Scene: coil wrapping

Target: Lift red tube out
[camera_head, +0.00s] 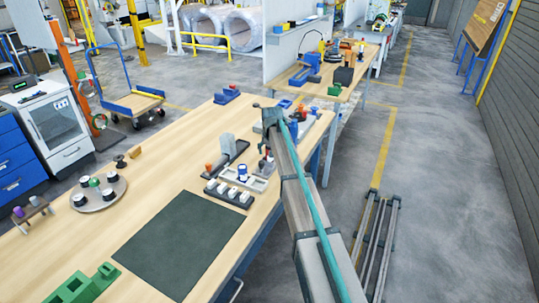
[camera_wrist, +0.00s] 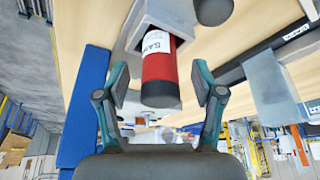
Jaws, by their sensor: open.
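The red tube (camera_wrist: 158,66) has a white printed label and a dark end. In the wrist view it sits in a pale grey holder (camera_wrist: 185,17), with its dark end facing my gripper. My gripper (camera_wrist: 160,84) is open, with one finger on each side of the tube and a visible gap at both sides. In the head view my gripper (camera_head: 270,117) is over the far part of the wooden table. I cannot make out the red tube clearly there, as my arm covers part of that area.
A white tray (camera_head: 259,184) with a blue-and-white item and a dark rack (camera_head: 229,194) with white pieces stand near my arm. A dark mat (camera_head: 183,245) lies bare in front. A round tray (camera_head: 99,193) holds several cups. A blue bar (camera_wrist: 85,105) runs beside my gripper.

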